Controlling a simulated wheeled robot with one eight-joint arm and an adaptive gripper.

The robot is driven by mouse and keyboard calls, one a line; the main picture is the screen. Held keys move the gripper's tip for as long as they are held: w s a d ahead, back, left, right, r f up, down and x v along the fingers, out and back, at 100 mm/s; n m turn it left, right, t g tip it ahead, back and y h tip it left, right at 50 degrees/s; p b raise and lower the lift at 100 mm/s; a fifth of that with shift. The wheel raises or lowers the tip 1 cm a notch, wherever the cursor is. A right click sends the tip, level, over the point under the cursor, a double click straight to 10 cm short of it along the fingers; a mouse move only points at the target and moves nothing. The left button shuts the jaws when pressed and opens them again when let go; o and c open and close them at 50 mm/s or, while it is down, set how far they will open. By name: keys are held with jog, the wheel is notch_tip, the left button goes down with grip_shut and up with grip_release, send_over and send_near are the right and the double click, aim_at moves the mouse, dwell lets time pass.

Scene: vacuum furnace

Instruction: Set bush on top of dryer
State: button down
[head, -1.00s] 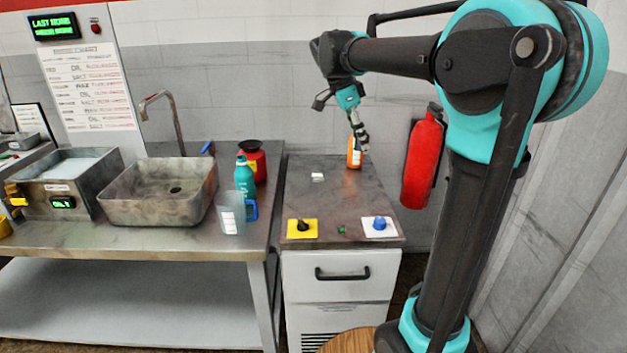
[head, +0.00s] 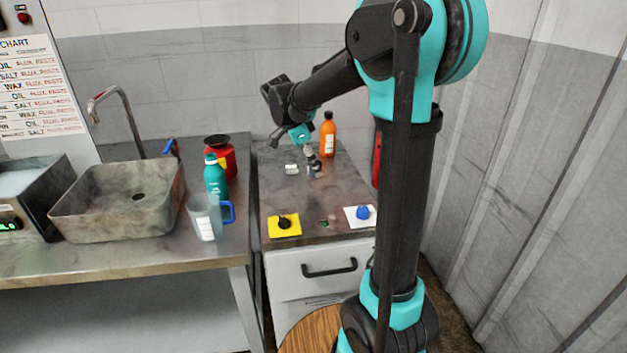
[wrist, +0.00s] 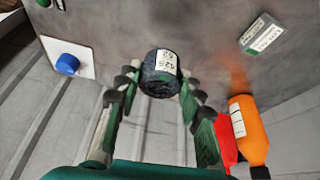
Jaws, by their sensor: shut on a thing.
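My gripper (wrist: 160,90) has its fingers on both sides of a dark round piece with a white label, which I take for the bush (wrist: 158,80). In the head view my gripper (head: 314,167) is low over the grey top of the drawer cabinet (head: 285,205), left of and nearer than the orange bottle. The bush is too small there to make out clearly. I cannot tell whether it touches the top. No thing in view is plainly marked as the dryer; the white-fronted cabinet with a black handle may be it.
An orange bottle (head: 328,138) and a small labelled block (head: 291,169) stand close to my gripper. A yellow plate with a black knob (head: 284,223) and a white plate with a blue knob (head: 361,214) lie at the front. A sink (head: 118,205) and a jug (head: 205,215) are left.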

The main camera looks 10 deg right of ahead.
aim_at(314, 190)
jog(key=shift+f, duration=2.75)
jog(key=c, duration=1)
grip_release()
jog(key=shift+f, duration=0.1)
jog(key=v, duration=1.2)
jog(key=shift+d, duration=0.1)
